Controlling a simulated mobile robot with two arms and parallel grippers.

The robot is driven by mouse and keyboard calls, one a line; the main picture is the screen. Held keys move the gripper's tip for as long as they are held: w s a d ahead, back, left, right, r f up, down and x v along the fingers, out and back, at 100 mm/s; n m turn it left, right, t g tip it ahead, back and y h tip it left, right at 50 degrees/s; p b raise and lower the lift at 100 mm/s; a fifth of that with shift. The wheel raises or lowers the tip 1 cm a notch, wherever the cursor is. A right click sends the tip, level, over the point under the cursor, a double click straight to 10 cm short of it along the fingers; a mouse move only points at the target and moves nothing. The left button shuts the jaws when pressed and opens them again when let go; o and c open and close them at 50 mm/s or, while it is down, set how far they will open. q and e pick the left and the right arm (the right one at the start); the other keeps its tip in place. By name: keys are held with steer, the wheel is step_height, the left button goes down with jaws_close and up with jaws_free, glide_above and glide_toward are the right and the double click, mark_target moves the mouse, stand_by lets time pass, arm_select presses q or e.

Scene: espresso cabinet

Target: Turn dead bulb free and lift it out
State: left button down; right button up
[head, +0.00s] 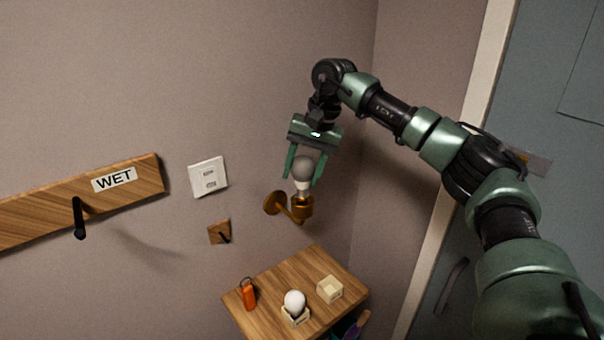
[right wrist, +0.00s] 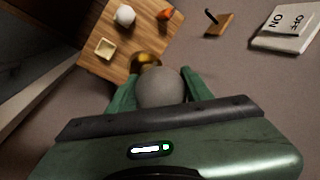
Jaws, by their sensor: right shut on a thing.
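The dead bulb (head: 303,172) is grey and stands upright above the brass wall lamp's socket (head: 303,207). Its white neck meets the socket's top; I cannot tell whether it is still threaded in. My right gripper (head: 304,176) comes from above with its green fingers on either side of the bulb, shut on it. In the right wrist view the grey bulb (right wrist: 160,88) sits between the fingers, with part of the brass lamp (right wrist: 146,60) behind it. A white bulb (head: 294,301) rests in a small cream holder on the wooden shelf (head: 265,324). My left gripper is not in view.
An empty cream holder (head: 330,289) and an orange tag-like object (head: 249,295) are on the shelf. A white switch plate (head: 208,177), a small wooden hook (head: 219,232) and a "WET" board (head: 80,199) are on the wall. A grey door stands at right.

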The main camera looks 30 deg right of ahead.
mark_target(302, 157)
steer(key=shift+r+p, duration=0.35)
steer(key=shift+r, duration=1.7)
